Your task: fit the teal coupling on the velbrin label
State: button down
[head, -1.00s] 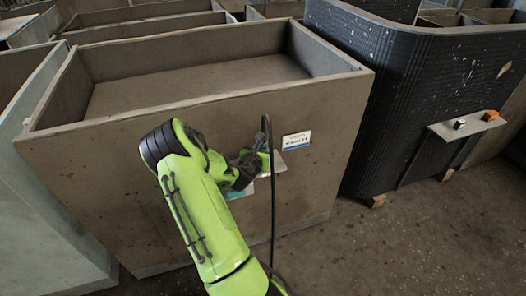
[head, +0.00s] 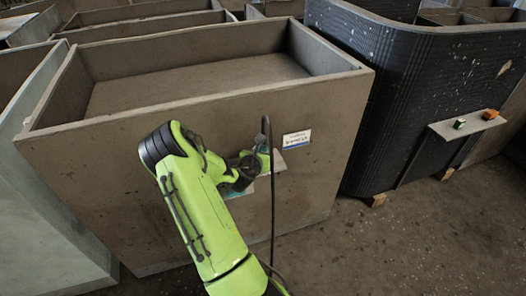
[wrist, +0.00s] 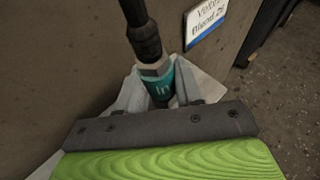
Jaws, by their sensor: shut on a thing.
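The teal coupling (wrist: 159,88) has white lettering that reads "in" and sits at the end of a black hose (wrist: 143,38). My gripper (wrist: 158,92) is shut on the coupling, one finger on each side. In the head view my gripper (head: 262,160) is close to the front wall of the grey-brown bin, just left of the white and blue label (head: 297,139). The label also shows in the wrist view (wrist: 205,20), partly cut off, its first word seeming to begin "Velb". What lies under the coupling's lower end is hidden by my gripper.
The grey-brown bin (head: 130,135) stands open-topped before me. A pale ledge (head: 286,163) shows below the label. To the right, a black ribbed bin (head: 385,100) has a shelf (head: 470,124) with a green block (head: 459,124) and an orange block (head: 491,114).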

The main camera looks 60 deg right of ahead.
jog(key=shift+f+b, duration=0.45)
jog(key=shift+f, duration=0.5)
jog(key=c, duration=0.7)
grip_release()
jog(key=shift+o, duration=0.2)
